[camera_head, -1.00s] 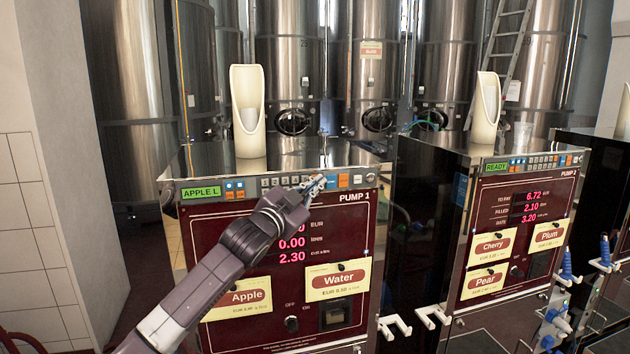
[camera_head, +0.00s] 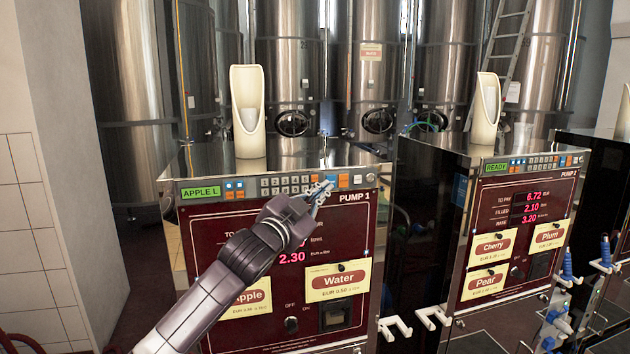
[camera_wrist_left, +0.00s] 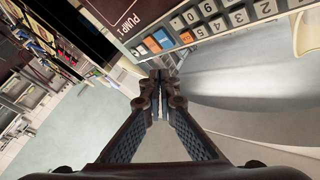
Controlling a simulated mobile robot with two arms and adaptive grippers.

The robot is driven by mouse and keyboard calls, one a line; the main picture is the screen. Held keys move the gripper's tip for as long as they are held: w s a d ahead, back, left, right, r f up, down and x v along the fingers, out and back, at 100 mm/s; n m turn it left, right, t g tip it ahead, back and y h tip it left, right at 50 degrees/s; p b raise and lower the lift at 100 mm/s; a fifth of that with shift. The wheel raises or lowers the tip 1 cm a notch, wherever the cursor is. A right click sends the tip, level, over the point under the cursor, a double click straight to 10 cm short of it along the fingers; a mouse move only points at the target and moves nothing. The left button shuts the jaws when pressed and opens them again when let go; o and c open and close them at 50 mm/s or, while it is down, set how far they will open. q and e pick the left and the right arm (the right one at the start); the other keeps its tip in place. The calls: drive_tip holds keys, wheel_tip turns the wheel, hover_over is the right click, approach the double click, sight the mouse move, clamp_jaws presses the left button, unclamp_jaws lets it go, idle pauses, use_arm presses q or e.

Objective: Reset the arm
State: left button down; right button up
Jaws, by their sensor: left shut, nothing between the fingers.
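My left gripper (camera_head: 318,193) is shut and empty in front of the upper part of Pump 1 (camera_head: 220,226), close to its button strip (camera_head: 286,185). In the left wrist view its closed fingertips (camera_wrist_left: 160,82) point toward the strip's lower edge, near the blue button (camera_wrist_left: 161,36) and orange button (camera_wrist_left: 152,44). I cannot tell whether the tips touch the panel. The green display on Pump 1 reads "APPLE L" (camera_head: 200,193). My left forearm hides part of the red readout and of the Apple label (camera_head: 247,300). My right gripper is not in view.
A second pump (camera_head: 497,225) with a green "READY" display stands to the right. White hooks (camera_head: 395,327) stick out between the pumps. Blue-and-white nozzles (camera_head: 567,265) hang at the far right. A cream cup dispenser (camera_head: 247,112) stands on Pump 1. Steel tanks (camera_head: 288,65) line the back.

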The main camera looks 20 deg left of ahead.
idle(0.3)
